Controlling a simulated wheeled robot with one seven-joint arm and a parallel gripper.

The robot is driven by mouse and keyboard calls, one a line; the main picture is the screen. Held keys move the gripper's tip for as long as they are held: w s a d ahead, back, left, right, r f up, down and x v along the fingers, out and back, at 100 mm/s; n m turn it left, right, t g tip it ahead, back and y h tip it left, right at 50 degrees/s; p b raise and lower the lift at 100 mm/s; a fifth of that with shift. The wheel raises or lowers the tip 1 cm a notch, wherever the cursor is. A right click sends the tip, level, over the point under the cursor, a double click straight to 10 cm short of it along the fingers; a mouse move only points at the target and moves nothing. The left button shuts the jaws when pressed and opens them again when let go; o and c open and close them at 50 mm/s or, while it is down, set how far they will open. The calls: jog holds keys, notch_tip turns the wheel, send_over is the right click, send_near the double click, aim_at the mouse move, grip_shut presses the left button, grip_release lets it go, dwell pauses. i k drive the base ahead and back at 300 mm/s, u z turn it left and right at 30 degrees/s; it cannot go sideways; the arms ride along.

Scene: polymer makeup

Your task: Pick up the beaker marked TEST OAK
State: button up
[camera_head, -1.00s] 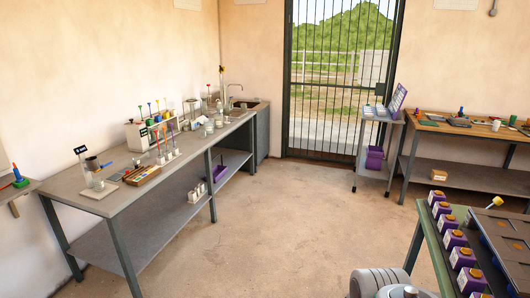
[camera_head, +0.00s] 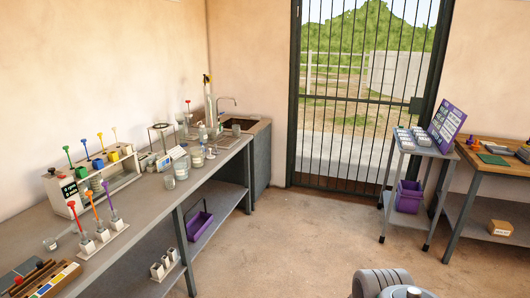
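Several glass beakers or jars stand on the long grey bench (camera_head: 140,205) at the left, towards its sink end. One beaker (camera_head: 181,168) stands near the front edge, and another (camera_head: 197,156) stands just beyond it. Their markings are too small to read, so I cannot tell which is marked TEST OAK. A white card (camera_head: 175,152) stands behind them. My gripper is not in view; only a grey, rounded part of my arm shows at the bottom edge, well to the right of the bench.
A rack with coloured tools (camera_head: 95,175) and a white holder (camera_head: 103,240) stand nearer on the bench. A sink (camera_head: 235,130) is at its far end. A grey trolley (camera_head: 418,150) stands right of the barred gate (camera_head: 360,100). The floor (camera_head: 290,240) between is clear.

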aim_at(213, 132)
jog(key=i, duration=1.65)
jog(key=z, duration=0.15)
jog(key=i, duration=5.3)
jog(key=u, duration=1.15)
jog(key=i, duration=0.35)
jog(key=u, duration=2.45)
